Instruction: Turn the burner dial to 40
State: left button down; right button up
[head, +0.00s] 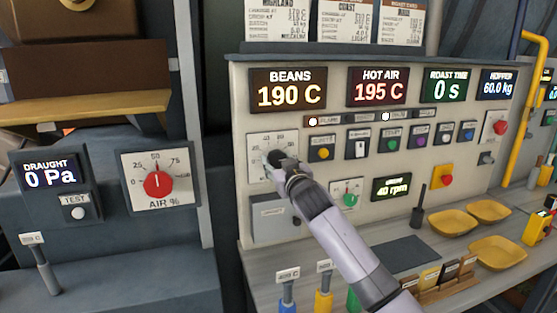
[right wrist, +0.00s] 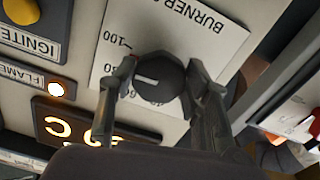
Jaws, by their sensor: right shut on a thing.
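The burner dial is a black round knob (right wrist: 160,72) on a white scale plate marked BURNER (right wrist: 200,30). In the right wrist view the plate appears turned over. The knob's white mark points left there, and a finger covers part of the scale on that side, so I cannot tell the exact reading. My right gripper (head: 278,160) is shut on the dial, one finger on each side of the knob. In the head view the scale plate (head: 258,143) shows at the panel's left, with the gripper hiding much of the knob. My left gripper is not in view.
Lit displays such as BEANS 190 C (head: 288,90) sit above the dial. An IGNITE button (head: 321,148) and a green knob (head: 349,199) are close to its right. A grey box (head: 268,222) is below. Yellow trays (head: 489,211) stand on the shelf at right.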

jog(key=n+p, duration=0.2)
jog(key=n, duration=0.2)
jog(key=shift+d+r+n+p, duration=0.1)
jog(key=shift+r+n+p, duration=0.05)
jog(key=shift+n+p, duration=0.15)
jog(key=n+p, duration=0.2)
jog(key=n, duration=0.3)
jog(key=shift+p, duration=0.4)
jog(key=n+p, duration=0.3)
jog(key=n, duration=0.3)
jog(key=shift+n, duration=0.4)
jog(key=shift+n+p, duration=0.9)
jog(key=shift+n, duration=1.4)
jog(key=o, duration=1.2)
jog(key=shift+c, duration=0.2)
